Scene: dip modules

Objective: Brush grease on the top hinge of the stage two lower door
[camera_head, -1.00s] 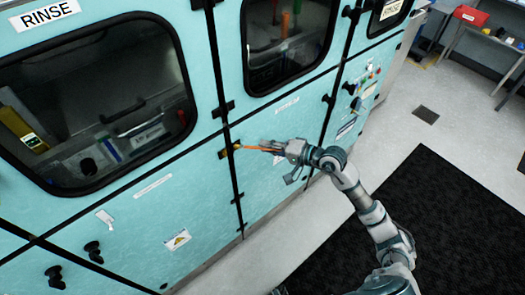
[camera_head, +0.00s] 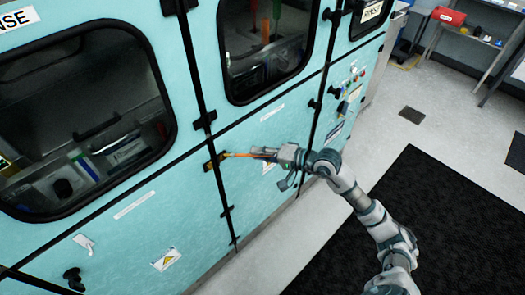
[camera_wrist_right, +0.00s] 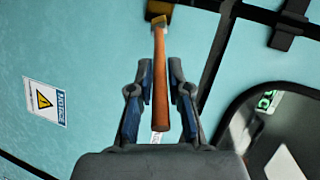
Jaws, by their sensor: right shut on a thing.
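My right gripper (camera_head: 274,154) is shut on the handle of a brush (camera_head: 240,155), which is orange-brown. The brush points left, and its tip is at a dark, yellowish hinge (camera_head: 213,162) on the seam beside the turquoise lower door (camera_head: 255,190). I cannot tell whether the tip touches the hinge. In the right wrist view the brush (camera_wrist_right: 160,90) runs up between the fingers (camera_wrist_right: 160,72), its head near a brownish-yellow block at the top edge. No stage number is readable. My left gripper is out of view.
A black hinge (camera_head: 205,120) sits higher on the seam, and a smaller one (camera_head: 226,211) lower down. Windowed upper doors (camera_head: 265,45) are above. A black mat (camera_head: 400,220) lies on the grey floor at right.

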